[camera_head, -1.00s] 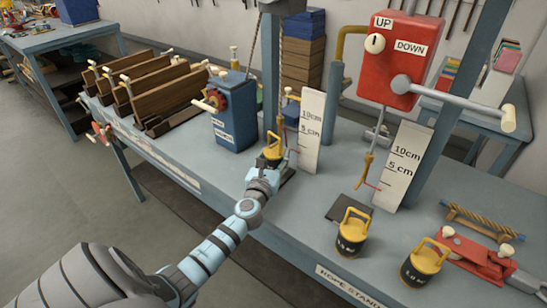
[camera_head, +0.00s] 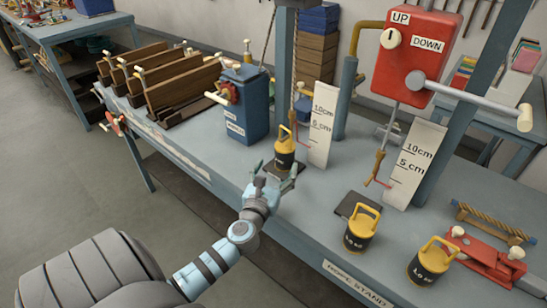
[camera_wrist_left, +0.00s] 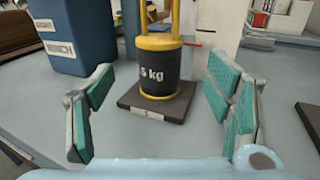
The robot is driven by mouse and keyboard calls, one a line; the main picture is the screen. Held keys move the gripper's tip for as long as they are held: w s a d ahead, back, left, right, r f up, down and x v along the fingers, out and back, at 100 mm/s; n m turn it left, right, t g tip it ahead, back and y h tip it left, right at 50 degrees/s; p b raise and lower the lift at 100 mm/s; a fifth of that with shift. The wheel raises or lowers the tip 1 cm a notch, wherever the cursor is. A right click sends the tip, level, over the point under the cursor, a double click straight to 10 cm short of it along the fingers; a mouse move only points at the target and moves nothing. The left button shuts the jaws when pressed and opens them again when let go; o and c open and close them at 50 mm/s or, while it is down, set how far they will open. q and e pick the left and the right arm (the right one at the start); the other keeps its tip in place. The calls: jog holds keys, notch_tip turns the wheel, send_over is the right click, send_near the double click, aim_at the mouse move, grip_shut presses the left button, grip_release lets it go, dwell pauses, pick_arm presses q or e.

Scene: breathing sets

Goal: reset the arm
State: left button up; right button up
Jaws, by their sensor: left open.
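My left gripper (camera_head: 272,178) is open and empty just in front of the left weight (camera_head: 285,158). In the left wrist view the green-padded fingers of my left gripper (camera_wrist_left: 160,115) stand wide apart. Between and beyond them is the black and yellow weight (camera_wrist_left: 160,70), upright on a dark square pad (camera_wrist_left: 183,103) and marked with a kg label. The fingers do not touch it. My right gripper is not in view.
Two more weights (camera_head: 360,232) (camera_head: 431,262) stand at the bench's front right. A blue winch box (camera_head: 243,100) stands left, a red UP/DOWN box (camera_head: 415,55) at right. White height scales (camera_head: 322,125) stand behind. A red tool (camera_head: 485,260) lies far right.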

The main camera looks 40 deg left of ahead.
pick_arm(q)
jog(key=v, duration=0.3)
jog(key=shift+s, duration=0.2)
jog(key=shift+w, duration=0.1)
